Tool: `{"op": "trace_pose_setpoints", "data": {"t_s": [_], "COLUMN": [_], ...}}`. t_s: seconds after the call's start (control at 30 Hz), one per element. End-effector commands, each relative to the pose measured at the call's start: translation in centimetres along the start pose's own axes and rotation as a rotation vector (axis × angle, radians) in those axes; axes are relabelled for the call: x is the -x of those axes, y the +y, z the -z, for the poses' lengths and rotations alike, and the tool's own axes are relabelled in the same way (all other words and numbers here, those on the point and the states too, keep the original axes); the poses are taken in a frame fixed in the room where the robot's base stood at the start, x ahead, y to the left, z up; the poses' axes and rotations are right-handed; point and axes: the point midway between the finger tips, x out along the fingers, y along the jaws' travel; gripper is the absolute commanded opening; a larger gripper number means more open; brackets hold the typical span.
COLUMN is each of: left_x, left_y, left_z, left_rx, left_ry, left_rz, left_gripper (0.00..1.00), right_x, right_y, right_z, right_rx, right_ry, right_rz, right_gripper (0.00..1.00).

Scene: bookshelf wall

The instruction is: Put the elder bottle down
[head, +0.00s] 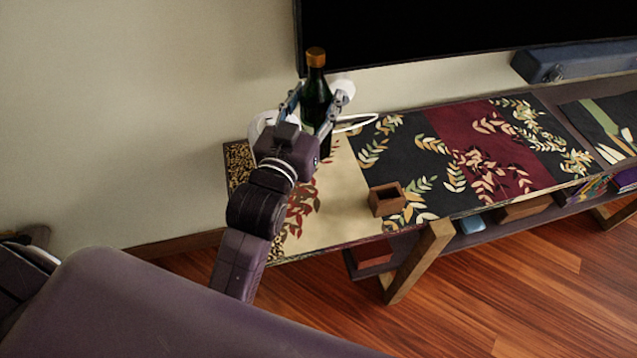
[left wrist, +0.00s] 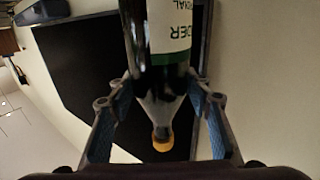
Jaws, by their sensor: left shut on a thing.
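The elder bottle (head: 316,96) is dark green with an orange cap. It is upright over the far left part of the patterned bench top (head: 338,215). My left gripper (head: 318,98) is shut on it, with a finger on each side. The left wrist view shows the bottle (left wrist: 160,62) between the two fingers, with part of a white label reading "DER". My right gripper is not in view.
A small brown wooden box (head: 386,199) stands on the bench, right of my gripper. A white looped object (head: 355,122) lies just behind the gripper. A large black screen (head: 440,30) and a blue-grey bar (head: 575,62) are at the back.

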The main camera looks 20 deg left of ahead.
Motion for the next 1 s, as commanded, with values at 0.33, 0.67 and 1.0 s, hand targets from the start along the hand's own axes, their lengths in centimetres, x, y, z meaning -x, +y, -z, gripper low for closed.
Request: {"op": "trace_pose_setpoints", "data": {"t_s": [0.33, 0.67, 1.0], "left_x": [-2.3, -2.2, -2.2], "left_y": [0.3, 0.3, 0.3], "left_z": [0.6, -7.4, -13.7], "left_rx": [-0.004, -0.004, -0.003], "left_ry": [0.002, 0.0, 0.006], "left_rz": [-0.006, -0.005, -0.006], "left_gripper": [0.0, 0.0, 0.0], "right_x": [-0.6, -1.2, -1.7], "right_y": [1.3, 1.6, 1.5], "right_z": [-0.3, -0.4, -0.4], "right_rx": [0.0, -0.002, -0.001], "right_ry": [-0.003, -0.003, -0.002], "right_rz": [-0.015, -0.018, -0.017], "right_gripper": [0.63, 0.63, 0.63]}}
